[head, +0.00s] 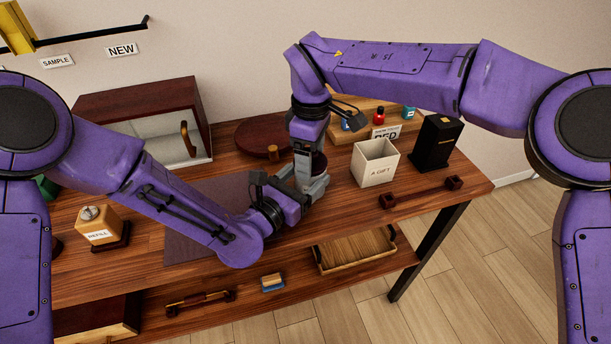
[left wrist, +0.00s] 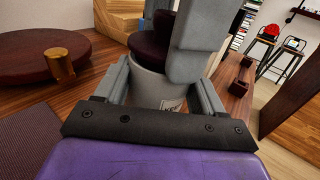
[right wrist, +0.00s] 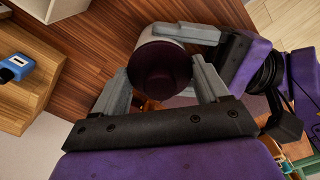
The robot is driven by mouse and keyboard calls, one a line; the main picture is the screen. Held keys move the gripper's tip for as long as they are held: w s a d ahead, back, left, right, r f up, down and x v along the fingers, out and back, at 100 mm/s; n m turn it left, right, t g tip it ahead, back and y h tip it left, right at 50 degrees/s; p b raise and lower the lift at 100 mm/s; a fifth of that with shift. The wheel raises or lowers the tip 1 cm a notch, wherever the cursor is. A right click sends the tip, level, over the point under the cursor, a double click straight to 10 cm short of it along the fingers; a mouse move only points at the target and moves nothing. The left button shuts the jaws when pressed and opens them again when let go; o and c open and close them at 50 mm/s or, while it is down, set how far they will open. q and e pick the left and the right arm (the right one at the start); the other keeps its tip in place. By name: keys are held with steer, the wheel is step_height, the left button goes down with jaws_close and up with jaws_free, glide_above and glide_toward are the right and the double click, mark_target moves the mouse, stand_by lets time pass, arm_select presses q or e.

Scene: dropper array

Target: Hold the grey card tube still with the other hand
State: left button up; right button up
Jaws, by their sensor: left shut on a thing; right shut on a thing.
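The grey card tube (left wrist: 150,90) stands upright between the fingers of my left gripper (left wrist: 163,84), which is shut on it from the side. Its label is partly hidden. A dark maroon cap (left wrist: 148,48) is at the tube's top, and I cannot tell whether it is fully seated. My right gripper (right wrist: 158,82) reaches from above and is shut on the cap, which also shows in the right wrist view (right wrist: 160,68). In the head view the left gripper (head: 306,188) and right gripper (head: 313,160) meet closely and mostly hide the tube.
A dark red round board (head: 250,136) lies behind the grippers. A wooden refill block (head: 100,224) stands at left.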

arm_select(q)
steer(key=shift+s+f, duration=0.1)
steer(key=shift+f, duration=0.15)
arm_select(e)
steer(key=shift+r, duration=0.15)
steer(key=shift+r, duration=2)
steer(key=w+d+r, duration=0.4)
steer(key=w, duration=0.2)
steer(key=shift+w+d, duration=0.2)
steer(key=shift+d, duration=0.2)
arm_select(q)
steer(key=o, duration=1.2)
steer(key=shift+o, duration=0.2)
arm_select(e)
steer(key=shift+w, duration=0.15)
arm_select(q)
steer(key=shift+r, duration=0.1)
